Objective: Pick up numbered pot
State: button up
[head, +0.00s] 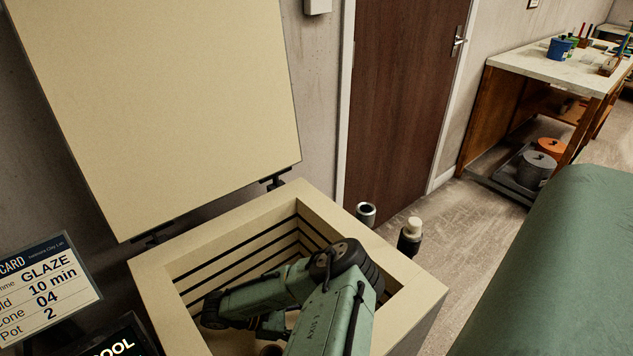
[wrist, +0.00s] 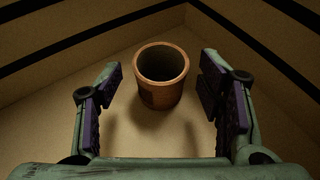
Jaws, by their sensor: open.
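A brown clay pot (wrist: 160,88) stands upright on the pale floor of the kiln, close to a corner, in the wrist view. Its mouth faces up and its inside is dark. A darker patch shows low on its side, but I cannot read a number on it. My gripper (wrist: 163,82) is open, with one finger to the left and one to the right of the pot, and a gap on both sides. In the head view my arm reaches down into the open kiln (head: 415,300) and hides most of the kiln floor and my fingers.
The kiln's lid (head: 160,100) stands raised at the back. Its slotted walls (head: 260,245) surround my arm closely. A card (head: 45,290) reads GLAZE, 10 min, Cone 04, Pot 2. A dark wooden door (head: 405,100) and a workbench (head: 560,65) with pots stand beyond.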

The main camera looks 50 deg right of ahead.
jog(key=p+x, duration=0.1)
jog(key=x, duration=0.2)
jog(key=p+x, duration=0.1)
jog(key=x, duration=0.2)
jog(key=shift+s+d+r, duration=0.1)
jog(key=shift+s+d, duration=0.1)
jog(key=shift+s, duration=0.15)
jog(key=shift+s+d, duration=0.1)
jog(key=shift+d, duration=0.05)
jog(key=shift+c, duration=0.2)
jog(key=c, duration=1.4)
